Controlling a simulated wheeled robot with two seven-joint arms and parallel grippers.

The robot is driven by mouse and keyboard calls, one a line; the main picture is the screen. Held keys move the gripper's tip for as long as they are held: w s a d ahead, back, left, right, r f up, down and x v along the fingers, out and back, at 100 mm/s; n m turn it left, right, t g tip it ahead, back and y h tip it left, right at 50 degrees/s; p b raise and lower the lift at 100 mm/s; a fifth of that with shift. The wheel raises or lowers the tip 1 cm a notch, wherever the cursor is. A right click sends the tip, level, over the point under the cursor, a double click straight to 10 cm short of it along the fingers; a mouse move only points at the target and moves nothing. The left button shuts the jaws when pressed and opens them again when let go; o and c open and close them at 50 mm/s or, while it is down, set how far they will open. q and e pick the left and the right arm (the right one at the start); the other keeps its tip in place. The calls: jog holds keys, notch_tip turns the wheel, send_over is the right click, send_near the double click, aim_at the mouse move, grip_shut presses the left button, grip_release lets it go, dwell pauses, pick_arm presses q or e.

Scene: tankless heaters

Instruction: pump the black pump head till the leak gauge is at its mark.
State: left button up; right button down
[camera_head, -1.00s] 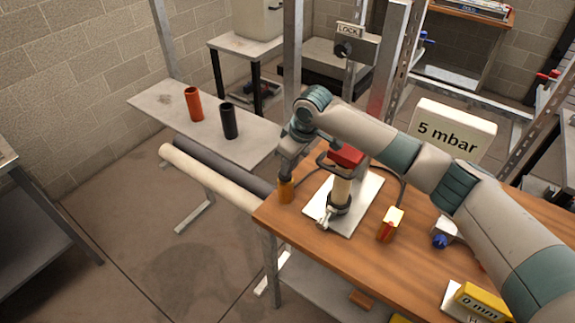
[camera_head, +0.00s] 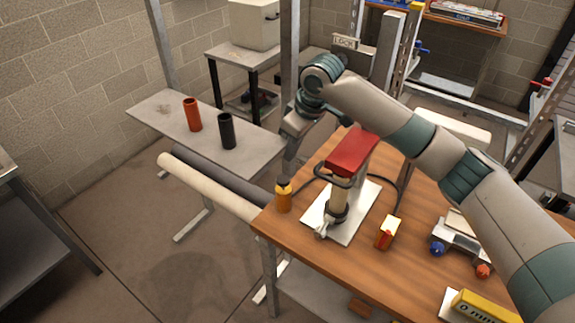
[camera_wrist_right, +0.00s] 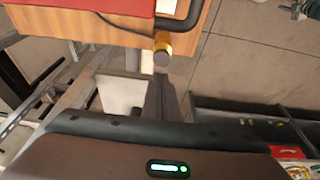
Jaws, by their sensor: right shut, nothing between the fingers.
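A small orange bottle (camera_head: 283,201) with a black head (camera_head: 284,182) stands upright at the near left of the wooden bench. The bottle also shows at the top of the right wrist view (camera_wrist_right: 162,43). My right gripper (camera_head: 289,162) is above and behind the bottle, apart from it, its fingers shut and empty. The fingers also show in the right wrist view (camera_wrist_right: 164,95). A white box (camera_head: 450,130), earlier reading "5 mbar", stands at the back of the bench, its text no longer visible. My left gripper is not in view.
A red-topped device (camera_head: 350,155) with a black handle stands on a white plate right of the bottle.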

jog(key=shift+b+v, duration=0.35)
jog(key=shift+v, duration=1.25)
dwell(0.6)
